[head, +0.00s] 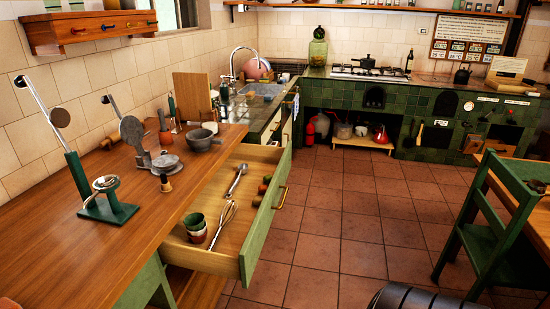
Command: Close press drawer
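A wide wooden drawer (265,215) with a green front stands pulled out from the wooden counter (75,255). Brass handles (282,197) are on its front. Inside lie a whisk (223,222), a metal ladle-like utensil (237,178), small stacked cups (195,226) and several small brown and green items along the front side. On the counter above are a green-based lever press (108,208) and a grey metal press (140,143). Neither of my grippers is in view, and nothing is seen touching the drawer.
A dark rounded part, probably of my own arm, shows at the bottom edge. A green chair (490,225) and a wooden table (538,220) stand at right. The tiled floor (330,220) before the drawer is clear. A grey mortar (200,140) sits near the counter edge.

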